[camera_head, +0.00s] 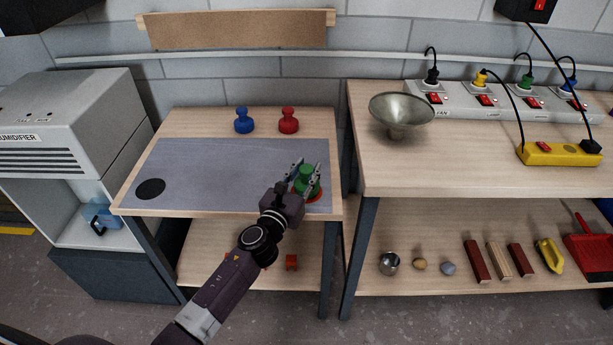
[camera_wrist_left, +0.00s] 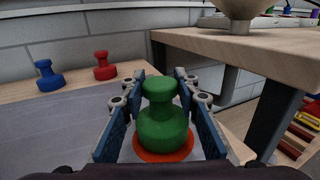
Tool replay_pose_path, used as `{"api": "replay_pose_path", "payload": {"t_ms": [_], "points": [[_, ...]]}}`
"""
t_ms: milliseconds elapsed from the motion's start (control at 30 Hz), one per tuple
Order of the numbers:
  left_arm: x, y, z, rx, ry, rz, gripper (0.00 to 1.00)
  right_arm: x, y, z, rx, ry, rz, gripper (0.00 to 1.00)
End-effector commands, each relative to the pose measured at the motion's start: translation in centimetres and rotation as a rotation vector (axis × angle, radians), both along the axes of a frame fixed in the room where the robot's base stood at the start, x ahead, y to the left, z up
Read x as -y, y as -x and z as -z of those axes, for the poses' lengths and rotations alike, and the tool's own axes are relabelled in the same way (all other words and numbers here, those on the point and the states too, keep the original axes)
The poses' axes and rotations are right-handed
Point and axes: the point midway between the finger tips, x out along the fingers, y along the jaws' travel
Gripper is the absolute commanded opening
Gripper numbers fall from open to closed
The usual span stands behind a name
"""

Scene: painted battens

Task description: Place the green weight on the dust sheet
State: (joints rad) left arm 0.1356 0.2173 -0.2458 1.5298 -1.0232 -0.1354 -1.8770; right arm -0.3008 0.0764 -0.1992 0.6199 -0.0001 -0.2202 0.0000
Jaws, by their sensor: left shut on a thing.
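The green weight (camera_head: 307,182) is at the right end of the grey dust sheet (camera_head: 230,165), over a red-orange round spot (camera_head: 317,196). My left gripper (camera_head: 305,176) is shut on the green weight, with a finger on each side of it. In the left wrist view the green weight (camera_wrist_left: 163,118) stands upright between the blue finger pads, and the red-orange spot (camera_wrist_left: 160,157) shows around its base. I cannot tell whether its base touches the spot. My right gripper is not in view.
A blue weight (camera_head: 243,120) and a red weight (camera_head: 288,121) stand on bare wood behind the sheet. A black spot (camera_head: 150,189) lies at the sheet's left end. The sheet's middle is clear. A higher bench (camera_head: 460,175) with a metal funnel (camera_head: 401,112) stands on the right.

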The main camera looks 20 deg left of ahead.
Motion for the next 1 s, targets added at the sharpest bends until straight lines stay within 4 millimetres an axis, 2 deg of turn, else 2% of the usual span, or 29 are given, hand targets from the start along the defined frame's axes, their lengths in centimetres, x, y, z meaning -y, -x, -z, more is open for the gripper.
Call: {"api": "replay_pose_path", "payload": {"t_ms": [467,500,600,633,1000], "points": [[0.02,-0.1,0.52,0.007,-0.001,0.001,0.0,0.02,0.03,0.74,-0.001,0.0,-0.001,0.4],[-0.01,-0.02,0.7,0.001,-0.001,0.0,0.33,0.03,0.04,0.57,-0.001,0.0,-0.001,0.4],[-0.02,-0.01,0.7,0.001,-0.001,0.0,0.44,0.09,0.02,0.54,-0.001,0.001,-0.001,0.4],[-0.02,-0.01,0.7,0.001,-0.001,0.0,0.46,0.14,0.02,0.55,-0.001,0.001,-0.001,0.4],[-0.02,-0.01,0.1,0.001,-0.001,0.0,0.46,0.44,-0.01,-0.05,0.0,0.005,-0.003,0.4]]}}
